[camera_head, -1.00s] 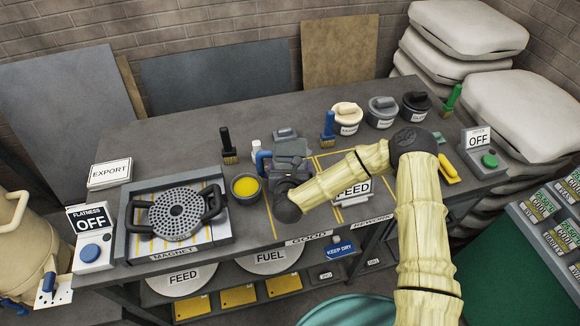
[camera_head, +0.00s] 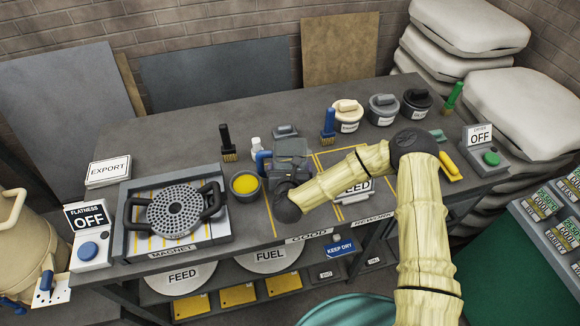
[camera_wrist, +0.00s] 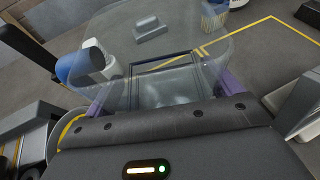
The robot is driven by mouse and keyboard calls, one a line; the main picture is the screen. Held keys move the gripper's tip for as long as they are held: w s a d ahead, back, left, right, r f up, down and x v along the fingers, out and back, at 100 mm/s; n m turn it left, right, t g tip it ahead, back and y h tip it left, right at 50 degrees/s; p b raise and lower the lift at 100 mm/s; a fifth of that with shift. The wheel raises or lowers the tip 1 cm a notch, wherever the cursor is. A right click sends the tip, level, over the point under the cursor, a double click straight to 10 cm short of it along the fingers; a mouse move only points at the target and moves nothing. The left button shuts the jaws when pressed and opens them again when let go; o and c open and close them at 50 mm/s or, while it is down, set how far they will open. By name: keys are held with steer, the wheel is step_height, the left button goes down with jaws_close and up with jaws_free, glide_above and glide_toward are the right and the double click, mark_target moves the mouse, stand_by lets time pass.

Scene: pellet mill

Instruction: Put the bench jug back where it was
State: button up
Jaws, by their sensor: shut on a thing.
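The bench jug (camera_wrist: 165,45) looks like a clear, see-through vessel in the wrist view, between the two purple-edged fingers of my gripper (camera_wrist: 163,82). The gripper is shut on the jug. The jug's base is hidden, so I cannot tell whether it touches the bench.
A bowl of yellow material (camera_head: 245,186) stands close left of my gripper. A white bottle (camera_head: 256,144) and a grey block (camera_head: 285,131) are just behind. A blue brush (camera_head: 328,128) and lidded pots (camera_head: 382,108) stand back right. The magnet plate (camera_head: 175,212) is left.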

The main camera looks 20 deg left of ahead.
steer(key=shift+f, duration=0.15)
stand_by(0.4)
steer(key=o, duration=1)
steer(key=shift+c, duration=0.2)
steer(key=shift+s, duration=0.15)
steer(key=shift+s+d, duration=0.35)
steer(key=shift+s, duration=1.05)
steer(key=shift+s+d, duration=0.4)
steer(key=shift+s, duration=1.05)
steer(key=shift+s+d, duration=0.35)
steer(key=shift+s, duration=1.05)
